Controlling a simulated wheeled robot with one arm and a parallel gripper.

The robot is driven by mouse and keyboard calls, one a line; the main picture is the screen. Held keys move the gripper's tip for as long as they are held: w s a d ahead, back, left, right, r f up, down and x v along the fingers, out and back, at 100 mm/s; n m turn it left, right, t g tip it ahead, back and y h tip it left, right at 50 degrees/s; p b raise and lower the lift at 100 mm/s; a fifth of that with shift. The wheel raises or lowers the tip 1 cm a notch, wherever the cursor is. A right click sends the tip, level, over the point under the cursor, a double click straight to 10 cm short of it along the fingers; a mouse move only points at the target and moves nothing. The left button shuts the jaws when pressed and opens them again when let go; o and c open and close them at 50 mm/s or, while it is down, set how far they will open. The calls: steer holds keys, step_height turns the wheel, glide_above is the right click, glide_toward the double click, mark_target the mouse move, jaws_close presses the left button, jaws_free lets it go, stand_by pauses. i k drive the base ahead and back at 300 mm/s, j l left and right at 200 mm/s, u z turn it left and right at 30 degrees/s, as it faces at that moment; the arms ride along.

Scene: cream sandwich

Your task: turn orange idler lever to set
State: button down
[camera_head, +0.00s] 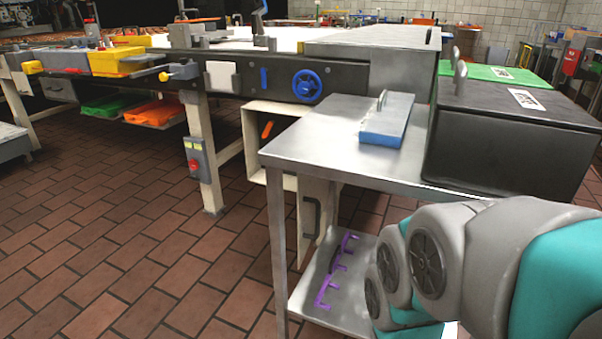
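A small orange lever (267,130) shows inside an open cream-framed box (250,155) under the machine's dark side panel. It is tilted, its upper end leaning right. It looks like the idler lever, but it is small and any set marking cannot be read. The table partly covers the right side of the box. My arm's grey and teal links come in from the lower right. My gripper is outside the picture, so its distance to the lever cannot be told.
A steel table (330,140) stands in front of the machine, carrying a blue-edged tool (388,120) and a dark lidded bin (510,135). Purple parts (337,270) lie on its lower shelf. A blue handwheel (306,85) is on the machine. The tiled floor at left is clear.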

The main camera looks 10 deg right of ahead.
mark_target(269, 126)
steer(key=i+j, duration=0.25)
steer(key=j, duration=0.15)
steer(key=i+j, duration=0.2)
steer(key=j, duration=0.25)
steer(key=i+j+u, duration=0.1)
steer(key=i+j, duration=0.15)
steer(key=j, duration=0.15)
steer(key=i+j, duration=0.25)
steer(key=j, duration=0.15)
